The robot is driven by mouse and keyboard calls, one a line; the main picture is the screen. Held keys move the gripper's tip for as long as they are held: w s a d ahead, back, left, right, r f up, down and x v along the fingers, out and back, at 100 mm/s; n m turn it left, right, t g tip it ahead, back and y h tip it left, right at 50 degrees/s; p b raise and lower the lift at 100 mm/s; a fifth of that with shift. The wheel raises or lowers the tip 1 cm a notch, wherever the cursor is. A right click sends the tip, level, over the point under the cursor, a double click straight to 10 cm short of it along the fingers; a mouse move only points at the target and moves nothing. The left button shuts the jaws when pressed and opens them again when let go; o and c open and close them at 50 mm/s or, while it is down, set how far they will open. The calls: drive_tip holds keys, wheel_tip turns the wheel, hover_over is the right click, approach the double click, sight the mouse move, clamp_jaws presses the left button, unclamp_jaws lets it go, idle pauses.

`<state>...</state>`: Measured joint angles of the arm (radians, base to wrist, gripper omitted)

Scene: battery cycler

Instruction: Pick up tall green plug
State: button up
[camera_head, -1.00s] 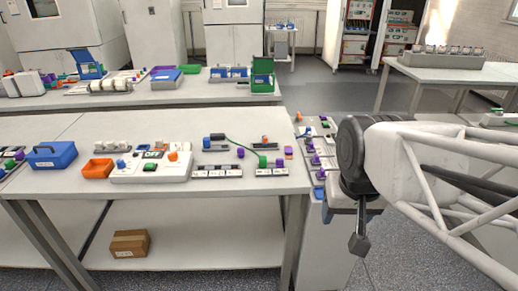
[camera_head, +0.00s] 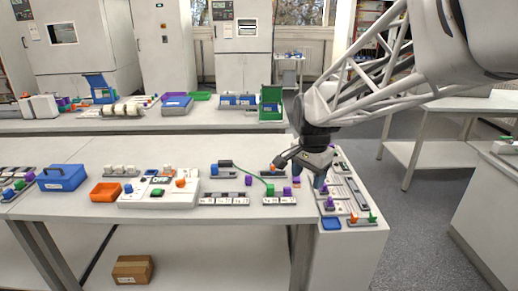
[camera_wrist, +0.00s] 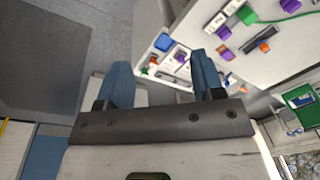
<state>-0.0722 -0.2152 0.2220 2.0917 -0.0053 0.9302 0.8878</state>
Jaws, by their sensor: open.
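A small upright green plug (camera_head: 373,217) stands at the front right of the side bench, beside an orange one. Another green plug (camera_head: 270,190), with a green cable, is on the main table; I cannot tell for sure which is the tall green plug. A green plug with a cable also shows at the top of the wrist view (camera_wrist: 246,14). My gripper (camera_head: 299,172) hangs over the right end of the main table, near the side bench. Its blue fingers (camera_wrist: 163,78) are spread apart with nothing between them. It is apart from both green plugs.
Purple plugs (camera_head: 329,202), an orange plug (camera_head: 353,219) and a blue square (camera_head: 331,223) crowd the side bench (camera_head: 350,250). A white module (camera_head: 150,197), orange bin (camera_head: 105,192) and blue box (camera_head: 62,178) stand on the main table. The aisle at right is open floor.

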drive_tip(key=w+a+f+m, duration=0.2)
drive_tip(key=w+f, duration=0.1)
drive_tip(key=w, duration=0.3)
drive_tip(key=w+a+f+m, duration=0.2)
drive_tip(key=w+f, duration=0.1)
drive_tip(key=w, duration=0.4)
drive_tip(key=m+g, duration=0.1)
drive_tip(key=m, duration=0.4)
hover_over(270, 186)
wheel_tip(270, 186, down, 8)
drive_tip(key=shift+w+d+f, duration=0.15)
drive_tip(key=shift+f, duration=1.3)
drive_tip(key=shift+f, duration=2.6)
